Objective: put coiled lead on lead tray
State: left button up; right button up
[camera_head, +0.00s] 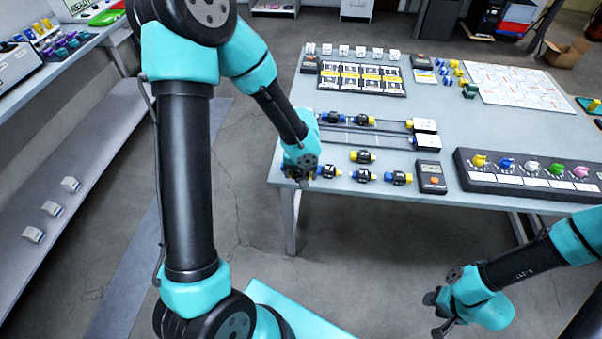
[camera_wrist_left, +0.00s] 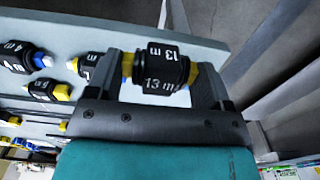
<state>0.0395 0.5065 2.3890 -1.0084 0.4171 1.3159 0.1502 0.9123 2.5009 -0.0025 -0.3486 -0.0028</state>
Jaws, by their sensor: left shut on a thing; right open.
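My left gripper (camera_head: 306,180) is at the table's near left edge. My right gripper (camera_head: 437,312) is open and empty, low in front of the table. I cannot tell which holder is the lead tray.
A dark rack (camera_head: 465,178) with several coloured knobs stands at the right. A handheld meter (camera_head: 431,177) lies beside it. Two long rails with white end blocks (camera_head: 427,142) lie behind the leads. A white gridded sheet (camera_head: 520,92) is at the back right.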

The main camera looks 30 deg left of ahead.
pick_arm(q)
jog(key=w+r+m, duration=0.1)
jog(key=w, duration=0.1)
jog(key=w+d+r+m, duration=0.1)
jog(key=w+r, duration=0.1)
jog(key=w, duration=0.1)
jog(key=w+d+r+m, duration=0.1)
jog(key=w, duration=0.1)
jog(key=shift+w+d+r+m, duration=0.1)
jog(key=shift+w+r+m, duration=0.05)
jog(key=shift+w+m, duration=0.25)
jog(key=w+d+r+m, duration=0.4)
jog(key=w+d+r, duration=0.1)
